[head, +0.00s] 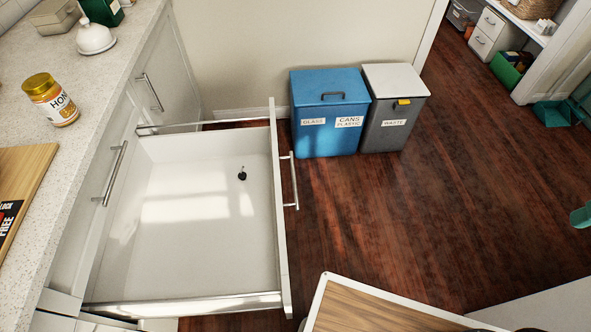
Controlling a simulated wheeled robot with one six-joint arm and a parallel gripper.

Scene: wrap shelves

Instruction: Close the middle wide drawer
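The wide white drawer (279,225) is pulled far out from the cabinet under the counter on the left. Its front panel stands well away from the cabinet face, with a metal bar handle (292,180) on the outer side. The drawer's pale floor is almost empty; one small dark object (242,174) lies on it towards the far right. Thin metal side rails show along its near and far edges. My gripper is not in view, and nothing visible touches the drawer or its handle.
A blue recycling bin (328,135) and a grey waste bin (388,130) stand just beyond the drawer front. A honey jar (50,100) sits on the counter (100,75). Dark wooden floor (430,210) is open to the right.

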